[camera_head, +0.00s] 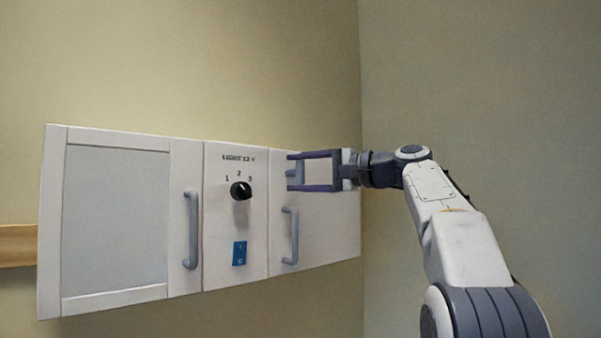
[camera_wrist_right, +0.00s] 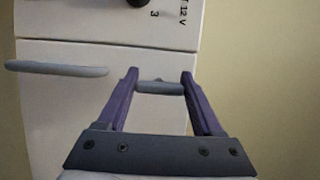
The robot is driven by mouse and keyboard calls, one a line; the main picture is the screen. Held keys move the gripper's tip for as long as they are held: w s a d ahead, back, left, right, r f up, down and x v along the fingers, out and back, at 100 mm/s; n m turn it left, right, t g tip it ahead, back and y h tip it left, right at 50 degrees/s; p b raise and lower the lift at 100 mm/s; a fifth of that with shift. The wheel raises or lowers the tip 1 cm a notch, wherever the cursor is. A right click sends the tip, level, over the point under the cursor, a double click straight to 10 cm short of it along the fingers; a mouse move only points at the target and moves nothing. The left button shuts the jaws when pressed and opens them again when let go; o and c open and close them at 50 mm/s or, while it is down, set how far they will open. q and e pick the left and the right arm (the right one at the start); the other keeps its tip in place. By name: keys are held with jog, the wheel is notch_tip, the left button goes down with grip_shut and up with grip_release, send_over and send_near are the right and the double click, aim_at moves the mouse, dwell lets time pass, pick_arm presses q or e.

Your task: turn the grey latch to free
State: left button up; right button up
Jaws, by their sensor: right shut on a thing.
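The grey latch (camera_head: 298,172) is a small bar high on the right door of the white wall cabinet (camera_head: 330,225). In the head view it looks upright, close to the door's left edge. In the right wrist view the latch (camera_wrist_right: 160,87) lies across the gap between the two purple fingers. My right gripper (camera_head: 290,172) is shut on the latch, with one finger at each of its ends. It also shows in the wrist view (camera_wrist_right: 160,80). My left gripper is not in view.
Below the latch is the right door's grey handle (camera_head: 290,236). The middle panel carries a black knob (camera_head: 240,190) marked 1, 2, 3 and a blue switch (camera_head: 239,253). The left door has another grey handle (camera_head: 191,230). A bare wall stands right of the cabinet.

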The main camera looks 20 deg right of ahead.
jog(key=o, duration=1.4)
jog(key=shift+c, duration=0.2)
jog(key=b+v, duration=0.2)
jog(key=v, duration=0.8)
jog(key=shift+d, duration=0.2)
jog(key=shift+s, duration=0.1)
